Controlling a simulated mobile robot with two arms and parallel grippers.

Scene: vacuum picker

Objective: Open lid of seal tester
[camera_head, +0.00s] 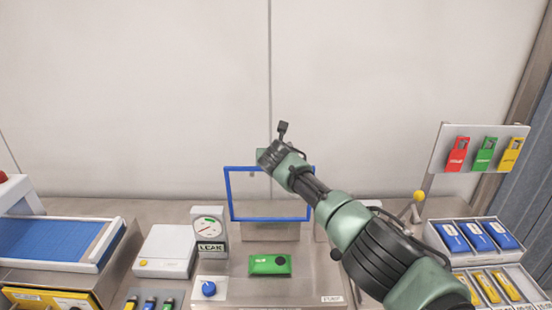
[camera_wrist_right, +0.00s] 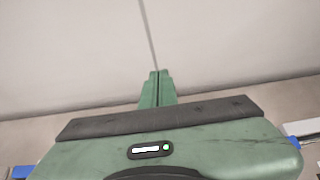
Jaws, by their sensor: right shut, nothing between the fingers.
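The seal tester (camera_head: 240,291) stands in the middle of the bench. Its blue-framed clear lid (camera_head: 228,195) is raised and stands roughly upright at the back. A green pouch (camera_head: 270,264) lies on the tester's top in front of the lid. My right gripper (camera_head: 263,157) is at the lid's top edge in the head view, its arm crossing the lid's upper right corner. I cannot tell whether it touches the frame. In the right wrist view its green fingers (camera_wrist_right: 155,88) are together with nothing between them. My left gripper is not in view.
A gauge marked LEAK (camera_head: 209,232) and a blue knob (camera_head: 209,289) are at the tester's left. A white device (camera_head: 166,251) and blue-topped tray (camera_head: 45,240) stand further left. At right are a yellow-knobbed lever (camera_head: 418,196), pouch bins (camera_head: 480,238) and a tag board (camera_head: 483,131).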

